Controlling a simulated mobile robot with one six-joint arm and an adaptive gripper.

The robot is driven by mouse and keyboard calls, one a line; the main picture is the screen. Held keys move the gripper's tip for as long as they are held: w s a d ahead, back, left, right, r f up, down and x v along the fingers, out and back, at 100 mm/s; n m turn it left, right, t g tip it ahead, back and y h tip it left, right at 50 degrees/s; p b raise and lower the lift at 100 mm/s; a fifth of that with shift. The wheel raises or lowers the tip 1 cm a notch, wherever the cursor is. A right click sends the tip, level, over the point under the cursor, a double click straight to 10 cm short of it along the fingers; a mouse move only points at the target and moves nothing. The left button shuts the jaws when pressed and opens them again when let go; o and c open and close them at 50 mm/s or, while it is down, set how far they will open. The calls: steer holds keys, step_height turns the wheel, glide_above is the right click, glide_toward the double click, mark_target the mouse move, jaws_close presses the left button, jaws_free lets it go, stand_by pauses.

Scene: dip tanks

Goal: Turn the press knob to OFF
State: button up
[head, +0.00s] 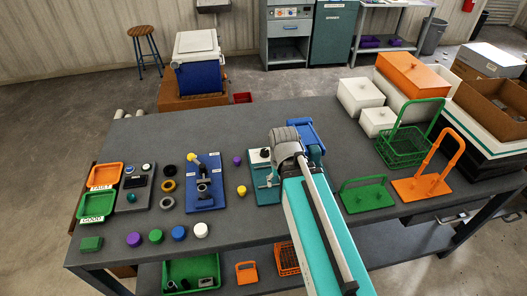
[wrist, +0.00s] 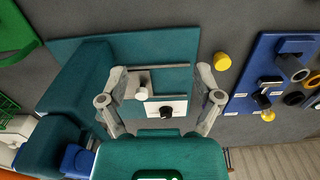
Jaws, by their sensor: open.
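The press is a teal unit on the bench; its base (wrist: 65,48) fills much of the wrist view, and it shows in the head view (head: 262,178), partly behind my arm. On it is a white plate (wrist: 180,104) with a small black knob (wrist: 167,112). Any marking on the plate is too small to read, so the knob's setting cannot be told. My gripper (wrist: 162,88) is open above the press, fingers spread on either side of the plate and knob, with nothing between them. In the head view the fingers are hidden behind my arm.
A grey-white post (wrist: 141,92) stands on the press close to the left finger. A yellow cap (wrist: 222,61) lies right of the press. A blue board with fittings (head: 205,185) is beside it. Green and orange carriers (head: 368,195) stand at the right. The bench front holds several coloured caps.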

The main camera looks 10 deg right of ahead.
mark_target(265, 151)
steer(key=w+m, duration=1.4)
steer(key=w, duration=1.4)
steer(key=shift+w+d+m, duration=0.25)
steer(key=shift+w+m, duration=0.05)
steer(key=shift+m, duration=0.1)
step_height(265, 151, down, 14)
steer(key=b, duration=1.3)
steer(key=shift+r, duration=0.25)
steer(key=c, duration=1.1)
